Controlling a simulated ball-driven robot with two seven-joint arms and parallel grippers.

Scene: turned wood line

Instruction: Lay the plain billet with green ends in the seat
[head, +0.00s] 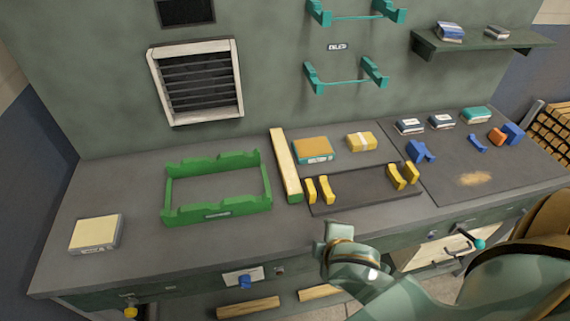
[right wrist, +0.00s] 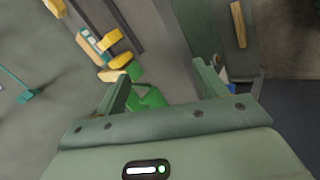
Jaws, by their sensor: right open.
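The plain pale wood billet (head: 284,160) lies lengthwise on the bench, with a green near end. To its left is a green notched frame (head: 217,209). To its right is a dark base (head: 350,190) with yellow upright prongs. Which of these is the seat I cannot tell; both look empty. My right gripper (head: 338,238) is over the bench's front edge, apart from the billet and to the lower right of its near end. In the right wrist view its jaws (right wrist: 161,88) are open, with bright green shapes near the left finger. My left gripper is out of view.
An orange-topped block (head: 313,149) and a yellow block (head: 361,141) lie behind the dark base. A pale box (head: 95,233) sits at the front left. Blue pieces (head: 421,152) lie on the right mat. Teal brackets (head: 345,77) hang on the wall. The bench left of the frame is mostly clear.

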